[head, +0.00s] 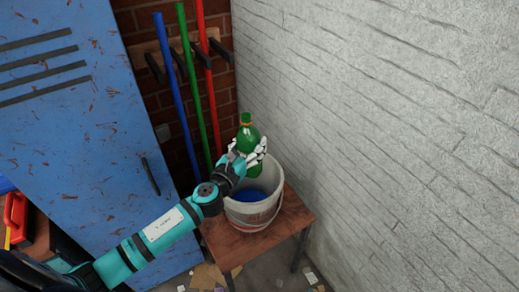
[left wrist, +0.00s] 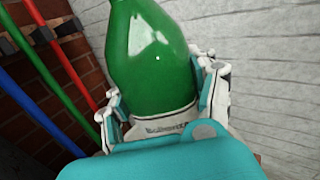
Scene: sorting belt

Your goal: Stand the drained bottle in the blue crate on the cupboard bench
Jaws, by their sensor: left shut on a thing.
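A green bottle (head: 248,139) with an orange cap is held upright above a white bucket in the head view. My left gripper (head: 250,156) is shut on the bottle around its lower half. In the left wrist view the green bottle (left wrist: 149,55) stands between the fingers of my left gripper (left wrist: 165,105), its top out of frame. A blue crate edge (head: 6,186) may be what shows at the far left; only a sliver is visible. My right gripper is not in view.
The bucket (head: 268,216), with something blue inside, stands on a small wooden table (head: 226,236) by the white brick wall (head: 390,120). A blue locker (head: 75,120) stands at left. Blue, green and red poles (head: 205,80) hang on a rack behind. A red toolbox (head: 14,217) is at far left.

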